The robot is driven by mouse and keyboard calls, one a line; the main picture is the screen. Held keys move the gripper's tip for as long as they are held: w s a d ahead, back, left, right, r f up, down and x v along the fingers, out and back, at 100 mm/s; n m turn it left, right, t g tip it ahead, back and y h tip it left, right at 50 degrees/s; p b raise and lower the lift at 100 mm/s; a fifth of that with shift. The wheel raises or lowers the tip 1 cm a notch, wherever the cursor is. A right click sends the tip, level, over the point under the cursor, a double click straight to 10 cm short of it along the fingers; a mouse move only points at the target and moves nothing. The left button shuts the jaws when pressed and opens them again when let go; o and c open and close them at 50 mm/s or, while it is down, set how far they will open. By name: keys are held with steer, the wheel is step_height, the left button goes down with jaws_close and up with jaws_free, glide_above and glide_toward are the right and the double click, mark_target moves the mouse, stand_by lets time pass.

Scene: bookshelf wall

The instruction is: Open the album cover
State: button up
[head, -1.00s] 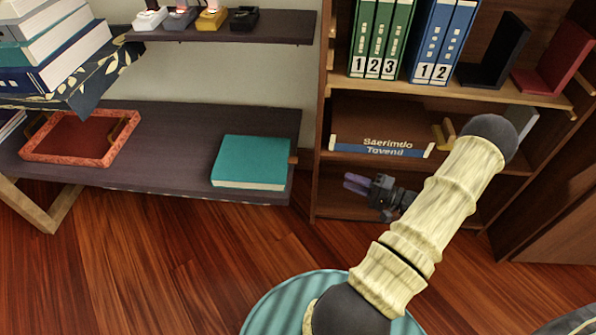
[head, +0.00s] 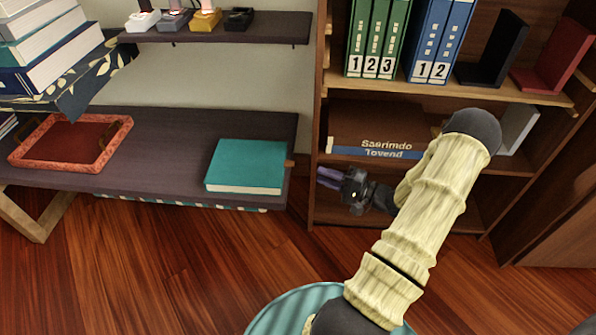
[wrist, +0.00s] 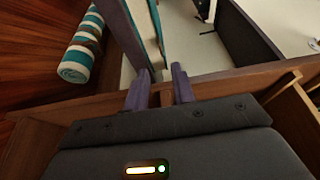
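A closed teal book (head: 247,165), which may be the album, lies flat at the right end of the low dark shelf. My gripper (head: 326,178) is to the right of it, apart from it, at the bookcase's lower compartment, with its fingers pointing left. In the wrist view my gripper (wrist: 161,86) has its two purple fingers spread, with a narrow brown wooden edge visible between them. I see nothing held.
The low dark shelf (head: 140,165) also bears a red tray (head: 70,141). A striped roll (wrist: 82,50) lies on the floor in the wrist view.

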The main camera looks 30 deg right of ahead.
mark_target(285, 163)
steer(key=b+x, duration=0.3)
steer(key=x, duration=0.5)
steer(key=shift+w+a+f+b, duration=0.2)
steer(key=shift+w+b, duration=0.05)
steer(key=shift+b, duration=0.15)
steer(key=shift+w+a+r, duration=0.2)
steer(key=shift+w+a, duration=0.05)
steer(key=shift+w, duration=0.1)
steer(key=shift+c, duration=0.4)
jaws_close()
steer(key=shift+f, duration=0.1)
